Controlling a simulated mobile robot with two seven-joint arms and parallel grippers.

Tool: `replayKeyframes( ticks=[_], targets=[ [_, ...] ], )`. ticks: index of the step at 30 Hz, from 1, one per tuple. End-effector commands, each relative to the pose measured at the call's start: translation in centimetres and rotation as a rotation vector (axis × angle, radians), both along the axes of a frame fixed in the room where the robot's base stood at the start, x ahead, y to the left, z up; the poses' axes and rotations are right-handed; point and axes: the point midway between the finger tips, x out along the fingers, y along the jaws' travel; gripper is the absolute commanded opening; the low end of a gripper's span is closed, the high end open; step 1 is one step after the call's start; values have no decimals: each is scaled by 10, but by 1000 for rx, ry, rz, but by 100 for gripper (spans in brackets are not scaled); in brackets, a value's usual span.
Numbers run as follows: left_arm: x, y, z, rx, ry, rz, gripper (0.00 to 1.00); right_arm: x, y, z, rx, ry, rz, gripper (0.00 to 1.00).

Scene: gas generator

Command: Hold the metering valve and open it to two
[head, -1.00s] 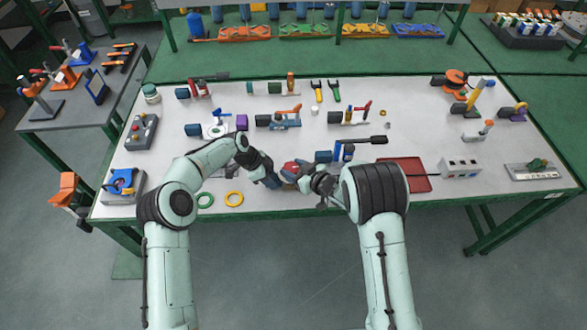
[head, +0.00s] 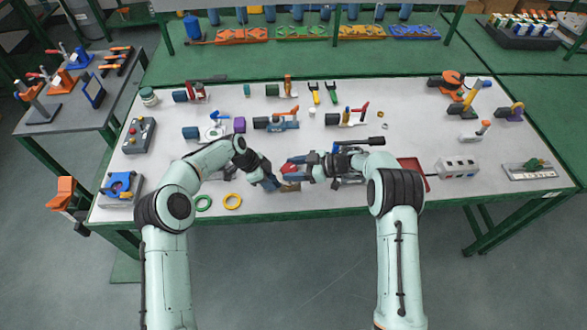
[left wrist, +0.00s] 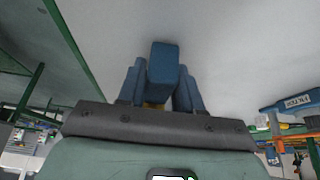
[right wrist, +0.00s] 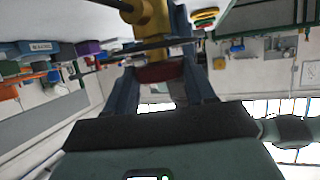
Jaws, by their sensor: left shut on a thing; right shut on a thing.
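The metering valve is held between my two grippers above the front middle of the bench. My left gripper (head: 270,182) is shut on its blue block (left wrist: 163,72), which stands between the fingers in the left wrist view. My right gripper (head: 308,168) comes from the right and is shut on the valve's dark red knob (right wrist: 160,72). In the right wrist view the valve's brass body (right wrist: 150,16) and a thin dark disc lie just beyond the knob. The scale reading is too small to tell, and the fingers hide much of the valve.
The bench (head: 330,205) carries a green ring (head: 203,203) and a yellow ring (head: 233,201) left of the valve. A red tray (head: 414,173) and a grey socket box (head: 458,168) are to the right. Other valves stand behind. The front strip of bench is mostly clear.

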Motion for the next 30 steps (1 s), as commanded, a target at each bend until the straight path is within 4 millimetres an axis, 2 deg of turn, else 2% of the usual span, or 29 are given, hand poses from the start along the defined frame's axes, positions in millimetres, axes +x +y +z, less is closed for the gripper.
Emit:
replayKeyframes(
  ticks=[1,15,16,18,26,30],
  targets=[
    [-1,3,-4,8,4,0,0,1,2,6,12,-9,12,24],
    [-1,4,-6,11,6,1,0,2,2,8,13,-10,22,24],
    [-1,4,-6,11,6,1,0,2,2,8,13,-10,22,61],
    [-1,4,-6,10,6,1,0,2,2,8,12,-10,22,80],
    [-2,3,-5,8,6,-2,0,1,1,4,6,-4,20,80],
    [-2,2,-4,7,6,-2,0,-1,-7,6,5,-4,20,80]
  ],
)
